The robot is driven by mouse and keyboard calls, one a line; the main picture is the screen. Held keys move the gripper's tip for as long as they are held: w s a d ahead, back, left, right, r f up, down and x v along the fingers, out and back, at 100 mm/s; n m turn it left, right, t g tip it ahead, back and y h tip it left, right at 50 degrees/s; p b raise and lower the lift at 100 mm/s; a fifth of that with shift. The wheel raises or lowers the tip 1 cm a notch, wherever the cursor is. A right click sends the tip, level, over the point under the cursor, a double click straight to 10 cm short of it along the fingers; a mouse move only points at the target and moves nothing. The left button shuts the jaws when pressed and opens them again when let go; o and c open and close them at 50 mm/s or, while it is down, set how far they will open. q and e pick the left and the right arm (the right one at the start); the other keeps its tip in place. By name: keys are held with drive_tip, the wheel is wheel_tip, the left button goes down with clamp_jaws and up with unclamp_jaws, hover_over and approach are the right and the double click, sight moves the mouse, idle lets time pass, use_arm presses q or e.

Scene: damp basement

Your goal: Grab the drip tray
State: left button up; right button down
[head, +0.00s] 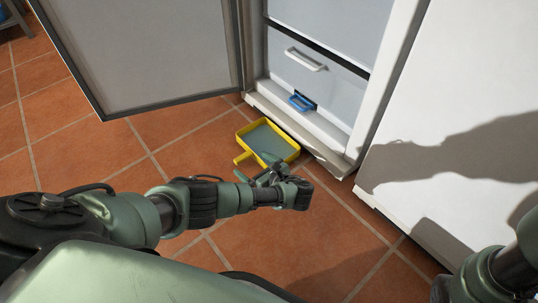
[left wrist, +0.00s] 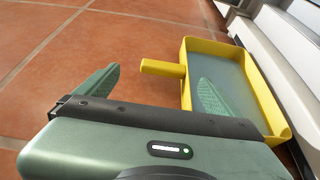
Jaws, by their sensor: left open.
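The drip tray (head: 243,133) is a shallow yellow tray with a short handle and a grey-blue inside, possibly liquid. It lies on the floor in front of the open fridge-like cabinet. My left gripper (head: 257,174) is open and empty at the tray's near side. In the left wrist view, the tray (left wrist: 274,112) fills the right side. Its handle (left wrist: 160,68) points left, in the gap between the fingertips of the left gripper (left wrist: 159,77). The right finger appears over the tray's inside; whether it touches cannot be told. My right gripper is out of view.
The cabinet door (head: 150,50) stands open to the left of the tray. The cabinet has a drawer with a white handle (head: 306,59) and a small blue handle (head: 302,102) below. A white appliance (head: 460,110) stands at the right. The tiled floor (head: 90,150) is clear at left.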

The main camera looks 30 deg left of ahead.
sight(243, 155)
use_arm(q)
drive_tip(key=b+x, duration=0.6)
drive_tip(key=shift+w+a+f, duration=0.2)
drive_tip(key=shift+w, duration=0.3)
drive_tip(key=shift+w+a+b, duration=0.15)
drive_tip(key=shift+a+b, duration=0.25)
drive_tip(key=c, duration=1.7)
drive_tip(key=shift+r, duration=0.1)
drive_tip(key=shift+c, duration=1.4)
